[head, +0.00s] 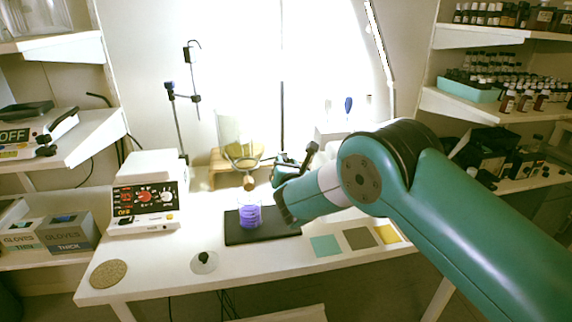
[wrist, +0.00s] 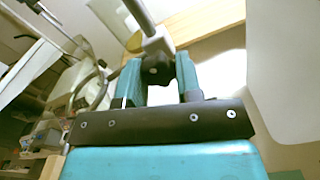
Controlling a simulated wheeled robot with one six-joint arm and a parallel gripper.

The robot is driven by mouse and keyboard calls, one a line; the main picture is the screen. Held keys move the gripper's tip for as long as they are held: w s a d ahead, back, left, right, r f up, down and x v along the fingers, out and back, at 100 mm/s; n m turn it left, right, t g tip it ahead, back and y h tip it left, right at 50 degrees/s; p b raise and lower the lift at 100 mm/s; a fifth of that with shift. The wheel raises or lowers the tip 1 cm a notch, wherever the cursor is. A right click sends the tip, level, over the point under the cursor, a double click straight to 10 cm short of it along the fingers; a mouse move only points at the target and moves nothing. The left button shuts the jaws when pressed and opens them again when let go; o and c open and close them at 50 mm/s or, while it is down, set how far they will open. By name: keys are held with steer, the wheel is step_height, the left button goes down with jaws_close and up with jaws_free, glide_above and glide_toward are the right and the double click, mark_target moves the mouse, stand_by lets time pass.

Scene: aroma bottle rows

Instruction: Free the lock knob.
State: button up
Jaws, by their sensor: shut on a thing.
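In the wrist view my gripper (wrist: 158,82) has its two teal fingers closed on either side of a dark lock knob (wrist: 155,66). The knob sits on a pale grey block (wrist: 157,42) at a metal rod (wrist: 139,14). In the head view my gripper (head: 284,168) reaches behind the black mat, close to an upright rod (head: 282,110). There the knob is hidden by my gripper and arm. Whether the knob is loose or tight cannot be told.
A beaker of purple liquid (head: 250,216) stands on a black mat (head: 236,236) in front of my gripper. A glass vessel (head: 234,136) hangs just left. A control box (head: 144,197) is at left. Coloured squares (head: 326,246) lie at right. The front of the table is mostly clear.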

stand_by(0.3)
steer(key=o, duration=0.9)
steer(key=shift+o, duration=0.2)
steer(key=shift+s, duration=0.1)
steer(key=b+v, duration=0.5)
steer(key=v, duration=1.2)
steer(key=shift+b, duration=0.3)
steer(key=shift+d+r, duration=0.1)
steer(key=shift+r, duration=0.05)
